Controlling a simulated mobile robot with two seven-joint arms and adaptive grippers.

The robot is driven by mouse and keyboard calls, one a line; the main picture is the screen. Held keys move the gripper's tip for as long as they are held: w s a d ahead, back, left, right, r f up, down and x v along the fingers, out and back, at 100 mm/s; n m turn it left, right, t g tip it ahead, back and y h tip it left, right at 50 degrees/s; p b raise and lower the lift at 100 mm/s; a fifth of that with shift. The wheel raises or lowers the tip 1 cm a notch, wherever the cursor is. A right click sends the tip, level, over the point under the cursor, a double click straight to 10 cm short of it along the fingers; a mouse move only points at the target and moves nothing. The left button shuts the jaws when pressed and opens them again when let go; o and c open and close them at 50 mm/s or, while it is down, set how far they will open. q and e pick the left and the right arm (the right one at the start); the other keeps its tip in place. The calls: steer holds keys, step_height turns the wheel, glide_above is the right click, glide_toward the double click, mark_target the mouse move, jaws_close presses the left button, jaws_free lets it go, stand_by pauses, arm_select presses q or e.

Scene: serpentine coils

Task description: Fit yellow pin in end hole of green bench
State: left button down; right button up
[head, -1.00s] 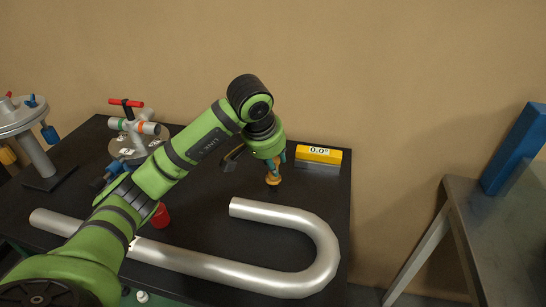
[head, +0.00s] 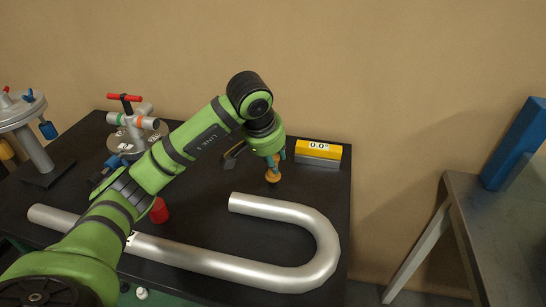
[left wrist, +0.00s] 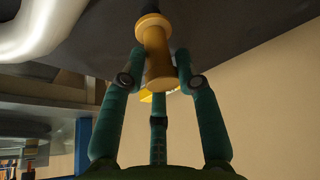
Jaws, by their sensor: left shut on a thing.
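The yellow pin (head: 272,174) is upright in my left gripper (head: 275,160), over the back right part of the black table. In the left wrist view, the teal fingers of my left gripper (left wrist: 158,78) close around the yellow pin (left wrist: 157,52), and its flanged end lies between them. A dark end shows beyond the yellow body. A strip of green surface (head: 160,296) shows below the table's front edge in the head view. I cannot tell if it is the green bench, and no end hole is visible. My right gripper is not in view.
A silver bent pipe (head: 230,267) lies along the table's front. A yellow-topped level block reading 0.0° (head: 318,152) stands just right of the pin. A valve fixture with a red handle (head: 133,130) and a red cup (head: 159,211) stand left. A grey bench (head: 500,225) stands at right.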

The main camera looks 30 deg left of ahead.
mark_target(273, 176)
arm_select(q)
steer(key=shift+f+b, duration=1.1)
steer(key=shift+f, duration=0.2)
steer(key=shift+f, duration=0.15)
steer(key=shift+f+b, duration=0.65)
steer(key=shift+b, duration=0.05)
steer(key=shift+f, duration=0.1)
steer(key=c, duration=0.8)
jaws_free()
